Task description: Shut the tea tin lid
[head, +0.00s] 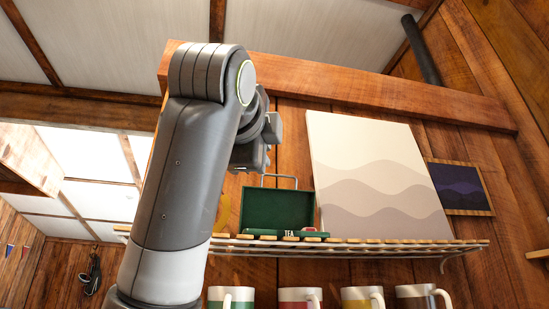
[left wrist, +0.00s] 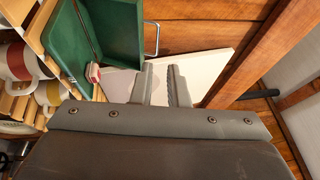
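The green tea tin (head: 289,235) sits on the slatted shelf, with "TEA" on its low front. Its lid (head: 278,207) stands open, roughly upright at the back, with a wire handle on top. In the left wrist view the lid (left wrist: 112,30) and the tin's base (left wrist: 66,45) show at upper left, with the handle beside the lid. My left gripper (head: 268,145) is above the lid in the head view, apart from it. In the left wrist view its fingers (left wrist: 161,78) are apart with nothing between them. My right gripper is not in view.
A pale canvas with wave shapes (head: 370,175) leans right of the tin. Several mugs (head: 300,298) are under the shelf (head: 400,243). A small red and white item (left wrist: 93,73) is by the tin. A wooden beam (head: 350,90) runs above.

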